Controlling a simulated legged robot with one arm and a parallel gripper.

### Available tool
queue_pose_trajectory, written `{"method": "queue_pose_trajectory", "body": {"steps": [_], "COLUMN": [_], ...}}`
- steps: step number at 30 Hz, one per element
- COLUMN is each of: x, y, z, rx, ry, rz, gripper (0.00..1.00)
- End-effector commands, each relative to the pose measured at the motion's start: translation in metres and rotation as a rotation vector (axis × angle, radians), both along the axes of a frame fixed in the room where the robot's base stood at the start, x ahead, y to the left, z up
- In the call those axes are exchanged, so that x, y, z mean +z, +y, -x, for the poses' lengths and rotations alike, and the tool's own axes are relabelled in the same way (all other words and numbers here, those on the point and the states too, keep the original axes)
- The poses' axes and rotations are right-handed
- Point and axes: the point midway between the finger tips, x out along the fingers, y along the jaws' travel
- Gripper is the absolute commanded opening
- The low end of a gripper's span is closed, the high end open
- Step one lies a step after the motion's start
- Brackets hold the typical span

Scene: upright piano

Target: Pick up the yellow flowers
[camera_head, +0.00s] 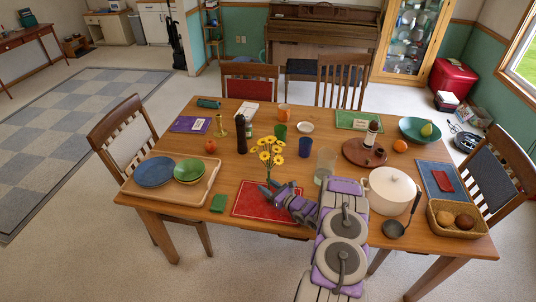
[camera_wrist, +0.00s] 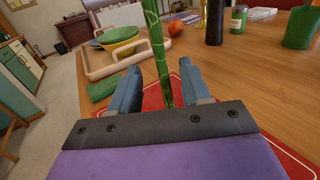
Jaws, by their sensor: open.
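The yellow flowers (camera_head: 270,153) stand upright over the red placemat (camera_head: 264,207) near the front of the wooden table. Only their green stems (camera_wrist: 155,45) show in the wrist view; the blooms are out of frame above. My gripper (camera_wrist: 155,75) is open, with one blue-grey finger on each side of the stems. It also shows in the head view (camera_head: 270,187), low over the placemat at the base of the flowers. The stems appear to be between the fingers, but I cannot tell whether either finger touches them.
A wooden tray (camera_head: 133,188) with blue and green plates lies to the left. A dark bottle (camera_head: 241,134) stands behind the flowers. A clear glass (camera_head: 324,162) and white pot (camera_head: 392,188) stand to the right. A green cloth (camera_head: 218,203) lies beside the placemat.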

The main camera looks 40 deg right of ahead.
Motion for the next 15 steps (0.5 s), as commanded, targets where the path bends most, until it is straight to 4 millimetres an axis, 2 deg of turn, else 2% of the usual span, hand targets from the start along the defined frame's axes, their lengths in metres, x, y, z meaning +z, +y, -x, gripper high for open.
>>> {"method": "queue_pose_trajectory", "body": {"steps": [8,15], "x": [-0.0012,0.0003], "y": [-0.0029,-0.0003], "z": [-0.0010,-0.0013], "rx": [-0.002,-0.002], "ry": [0.000,-0.001], "rz": [-0.004,0.000], "gripper": [0.46,0.23]}}
